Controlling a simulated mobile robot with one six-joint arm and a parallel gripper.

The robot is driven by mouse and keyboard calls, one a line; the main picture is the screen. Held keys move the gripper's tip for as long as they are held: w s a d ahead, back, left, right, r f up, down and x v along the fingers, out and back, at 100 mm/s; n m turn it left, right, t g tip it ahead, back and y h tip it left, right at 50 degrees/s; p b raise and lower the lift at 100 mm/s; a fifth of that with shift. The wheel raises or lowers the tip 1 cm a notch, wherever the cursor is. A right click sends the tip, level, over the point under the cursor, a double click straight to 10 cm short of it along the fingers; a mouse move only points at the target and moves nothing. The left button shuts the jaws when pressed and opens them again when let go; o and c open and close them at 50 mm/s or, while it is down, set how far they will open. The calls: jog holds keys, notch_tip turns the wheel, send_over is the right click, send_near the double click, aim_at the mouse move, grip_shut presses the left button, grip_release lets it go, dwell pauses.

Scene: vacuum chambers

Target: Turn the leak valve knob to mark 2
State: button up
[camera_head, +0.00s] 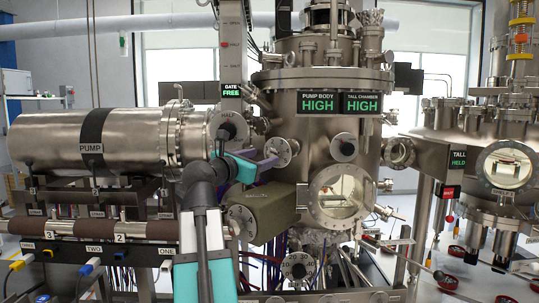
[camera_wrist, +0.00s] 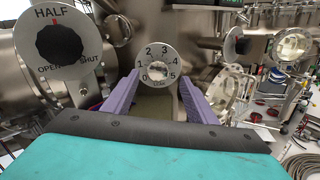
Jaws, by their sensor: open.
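A round pale dial plate (camera_wrist: 158,65) marked 0 to 5 sits ahead of my gripper in the wrist view, with a small grey knob at its centre. I take this as the leak valve; its name is too small to read, and I cannot tell which mark the knob points to. The dial also shows in the head view (camera_head: 283,150), just right of the fingertips. My gripper (camera_wrist: 158,84) is open and empty, its purple fingers on either side of the dial's lower part in the picture. Contact is not visible. The gripper in the head view (camera_head: 271,159) points right.
A HALF/OPEN/SHUT dial (camera_wrist: 61,44) with a black knob is close on the left. Another dark knob (camera_wrist: 238,44) and a round window (camera_wrist: 292,45) are on the right. A khaki box (camera_head: 262,212) lies below my gripper. The steel chamber fills the background.

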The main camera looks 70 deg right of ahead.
aim_at(272, 154)
jog(key=shift+s+d+p, duration=0.15)
jog(key=shift+s+d, duration=0.05)
jog(key=shift+d, duration=0.9)
jog(key=shift+s+d+p, duration=0.15)
jog(key=shift+s+d, duration=0.05)
jog(key=shift+d, duration=0.95)
jog(key=shift+s+d+p, duration=0.15)
jog(key=shift+s+d, duration=0.05)
jog(key=shift+d, duration=0.9)
